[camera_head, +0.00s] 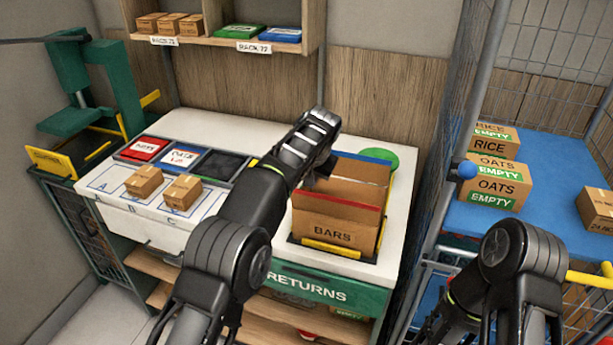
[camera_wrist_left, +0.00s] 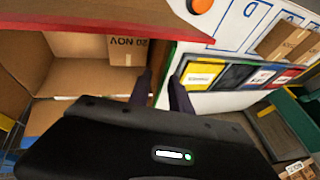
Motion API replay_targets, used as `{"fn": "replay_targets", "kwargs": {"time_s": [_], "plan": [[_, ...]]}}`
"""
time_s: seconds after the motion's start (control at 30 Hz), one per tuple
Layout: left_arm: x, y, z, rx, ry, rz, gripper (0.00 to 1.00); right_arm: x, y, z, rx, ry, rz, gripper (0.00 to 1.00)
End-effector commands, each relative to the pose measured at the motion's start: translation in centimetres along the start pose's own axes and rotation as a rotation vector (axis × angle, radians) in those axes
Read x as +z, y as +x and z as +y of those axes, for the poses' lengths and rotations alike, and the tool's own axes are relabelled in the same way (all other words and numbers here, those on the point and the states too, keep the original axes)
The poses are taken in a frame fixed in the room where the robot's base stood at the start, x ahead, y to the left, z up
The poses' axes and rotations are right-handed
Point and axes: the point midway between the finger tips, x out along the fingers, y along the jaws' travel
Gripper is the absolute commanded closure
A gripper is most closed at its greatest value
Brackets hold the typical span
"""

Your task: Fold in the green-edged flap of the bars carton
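The open bars carton (camera_head: 331,237) stands in a yellow-edged frame at the right of the white table. A red-edged flap stands up at its front, and a blue edge (camera_head: 362,158) runs along its back. My left gripper (camera_head: 312,181) is at that left side, pointing down. My right gripper is out of view.
A green disc (camera_head: 384,156) lies behind the carton. A shelf (camera_head: 225,42) hangs above. A wire cage with a blue deck (camera_head: 480,229) and cartons stands right.

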Motion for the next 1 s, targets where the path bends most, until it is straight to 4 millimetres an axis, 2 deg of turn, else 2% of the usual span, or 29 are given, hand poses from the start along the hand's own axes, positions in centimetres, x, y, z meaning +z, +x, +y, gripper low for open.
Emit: {"fn": "replay_targets", "kwargs": {"time_s": [0.13,0.43,1.0], "plan": [[0.00,-0.01,0.01,0.000,0.000,0.000,0.75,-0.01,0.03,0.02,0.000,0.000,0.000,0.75],[0.00,-0.04,0.01,0.000,0.000,0.000,1.00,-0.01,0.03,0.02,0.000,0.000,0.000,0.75],[-0.01,-0.06,0.00,0.000,0.000,0.000,1.00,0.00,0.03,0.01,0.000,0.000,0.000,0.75]]}}
